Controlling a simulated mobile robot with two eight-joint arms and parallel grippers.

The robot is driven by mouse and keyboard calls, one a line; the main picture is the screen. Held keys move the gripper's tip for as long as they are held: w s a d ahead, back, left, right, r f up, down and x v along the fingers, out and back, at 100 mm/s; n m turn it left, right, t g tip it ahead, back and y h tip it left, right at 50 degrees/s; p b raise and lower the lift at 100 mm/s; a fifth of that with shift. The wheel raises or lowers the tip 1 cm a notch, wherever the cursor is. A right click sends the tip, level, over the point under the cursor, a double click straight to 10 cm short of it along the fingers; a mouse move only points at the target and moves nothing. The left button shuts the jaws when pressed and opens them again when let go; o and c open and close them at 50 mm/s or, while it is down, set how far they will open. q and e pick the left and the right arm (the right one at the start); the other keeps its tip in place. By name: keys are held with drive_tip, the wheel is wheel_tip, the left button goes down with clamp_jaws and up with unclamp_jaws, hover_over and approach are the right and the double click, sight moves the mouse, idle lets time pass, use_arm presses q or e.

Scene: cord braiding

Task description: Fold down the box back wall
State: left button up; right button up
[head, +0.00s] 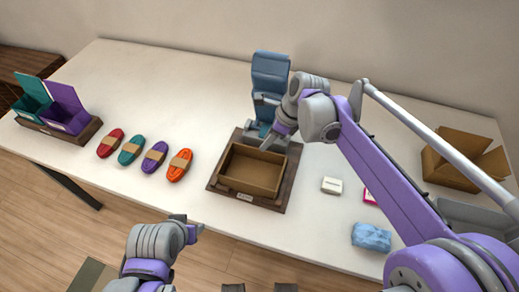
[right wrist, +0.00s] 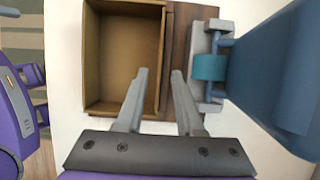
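The open brown cardboard box (head: 240,180) sits on a dark wooden base near the middle of the table. Its back wall (head: 258,152) stands up along the far side. My right gripper (head: 277,136) is just above the far right part of this wall. In the right wrist view, my right gripper (right wrist: 160,75) is open, with a gap between its fingers. The box wall's edge (right wrist: 163,50) runs between the fingertips in the picture; I cannot tell whether they touch it. My left gripper (head: 190,224) is off the table's front edge, away from the box; its opening is unclear.
A blue seat-like stand (head: 270,75) is close behind the box. Several coloured cord bundles (head: 155,157) lie to the left, beyond them a holder with teal and purple bins (head: 64,108). A white block (head: 332,185), blue packet (head: 371,237) and open carton (head: 455,155) are to the right.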

sight(259, 155)
drive_tip(key=x, duration=0.6)
drive_tip(key=shift+a+f, duration=0.2)
drive_tip(key=shift+f, duration=0.1)
clamp_jaws()
